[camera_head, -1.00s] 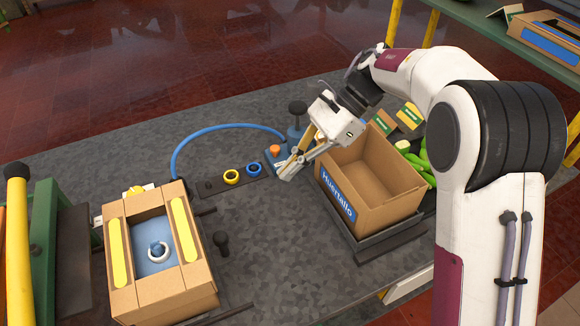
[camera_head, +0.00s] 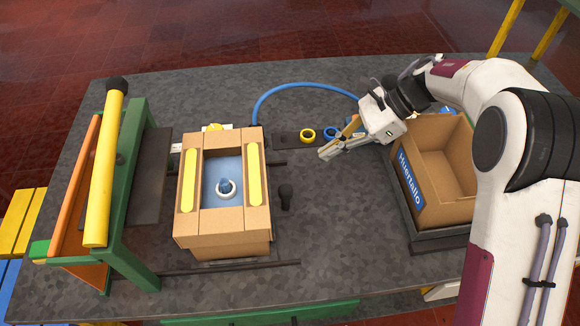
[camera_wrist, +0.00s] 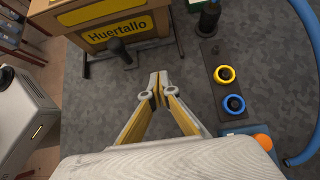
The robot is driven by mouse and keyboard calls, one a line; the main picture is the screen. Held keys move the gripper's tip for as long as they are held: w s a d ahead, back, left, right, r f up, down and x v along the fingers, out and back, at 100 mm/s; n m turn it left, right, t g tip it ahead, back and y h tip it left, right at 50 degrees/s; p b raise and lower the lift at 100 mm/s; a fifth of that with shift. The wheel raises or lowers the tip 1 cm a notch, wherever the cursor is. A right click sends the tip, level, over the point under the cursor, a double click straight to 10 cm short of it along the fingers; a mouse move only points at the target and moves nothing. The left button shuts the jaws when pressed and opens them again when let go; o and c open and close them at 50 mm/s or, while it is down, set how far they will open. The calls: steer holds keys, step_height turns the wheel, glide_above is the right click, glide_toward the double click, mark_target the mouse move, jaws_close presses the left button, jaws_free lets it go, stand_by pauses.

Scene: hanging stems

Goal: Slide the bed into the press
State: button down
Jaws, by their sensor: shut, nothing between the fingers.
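The press (camera_head: 140,165) stands at the left, a green frame with an orange panel and a long yellow lever (camera_head: 105,165). The bed (camera_head: 235,262) is a dark low slide on rails, outside the press to its right. A cardboard box (camera_head: 222,222) sits on the bed, with a blue inside, two yellow strips and a white ring. A dark upright knob (camera_head: 286,195) stands at the bed's right side; it also shows in the wrist view (camera_wrist: 118,52). My gripper (camera_head: 323,154) is shut and empty, to the right of the knob and apart from it.
A yellow ring (camera_head: 308,135) and a blue ring (camera_head: 331,132) sit on a dark strip behind my gripper. A blue hose (camera_head: 290,88) curves behind them. An open Huertallo box (camera_head: 440,180) stands at the right.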

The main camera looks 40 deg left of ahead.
mark_target(270, 181)
steer(key=shift+f, duration=0.1)
steer(key=x, duration=0.9)
steer(key=shift+s+a+f, duration=0.15)
steer(key=shift+s, duration=0.05)
steer(key=shift+s+a+f, duration=0.15)
steer(key=shift+s+a, duration=1.3)
steer(key=shift+a, duration=0.05)
steer(key=shift+s+a, duration=1.6)
steer(key=shift+w+d, duration=0.1)
